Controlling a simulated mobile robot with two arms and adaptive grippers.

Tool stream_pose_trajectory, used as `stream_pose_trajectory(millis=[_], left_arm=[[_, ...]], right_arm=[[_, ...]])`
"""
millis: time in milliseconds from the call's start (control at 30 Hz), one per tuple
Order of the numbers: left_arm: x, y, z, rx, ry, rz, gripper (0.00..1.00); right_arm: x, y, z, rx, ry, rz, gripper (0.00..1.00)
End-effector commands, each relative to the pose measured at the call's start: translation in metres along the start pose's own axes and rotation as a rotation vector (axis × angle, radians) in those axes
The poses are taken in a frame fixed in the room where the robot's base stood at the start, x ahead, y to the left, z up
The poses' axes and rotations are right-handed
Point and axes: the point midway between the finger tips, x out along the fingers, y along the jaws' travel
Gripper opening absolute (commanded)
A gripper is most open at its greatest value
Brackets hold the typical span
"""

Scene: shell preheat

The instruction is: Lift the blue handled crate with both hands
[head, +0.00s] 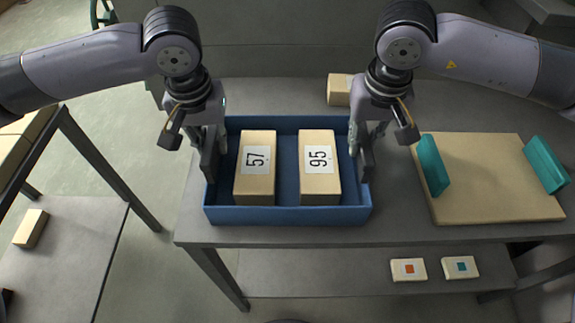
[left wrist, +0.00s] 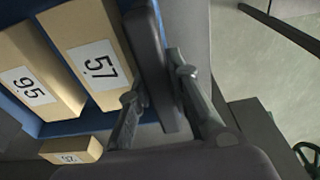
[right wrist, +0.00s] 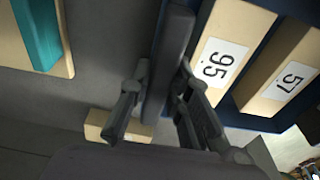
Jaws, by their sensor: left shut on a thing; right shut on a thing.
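The blue crate (head: 287,215) stands on the grey table in the head view. It holds two tan boxes, one labelled 57 (head: 255,185) on the left and one labelled 95 (head: 320,185) on the right. My left gripper (head: 210,165) is shut on the crate's left handle, a dark upright bar (left wrist: 152,70) between its fingers in the left wrist view. My right gripper (head: 362,165) is shut on the right handle, a dark bar (right wrist: 168,75) between its fingers in the right wrist view. The fingers partly hide both handles in the head view.
A tan board (head: 490,190) with two teal upright grips (head: 433,165) lies on the table to the right. A small tan box (head: 339,90) sits behind the crate. Two small labelled boxes (head: 408,269) rest on the lower shelf. A side table (head: 50,130) stands at the left.

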Motion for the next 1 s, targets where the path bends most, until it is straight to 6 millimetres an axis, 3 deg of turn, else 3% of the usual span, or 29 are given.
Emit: stream_pose_trajectory(millis=[1000], left_arm=[[-0.0082,-0.0007,-0.0019,-0.002,0.003,-0.001,0.00]], right_arm=[[-0.0083,0.0006,-0.0020,0.002,0.003,0.001,0.00]])
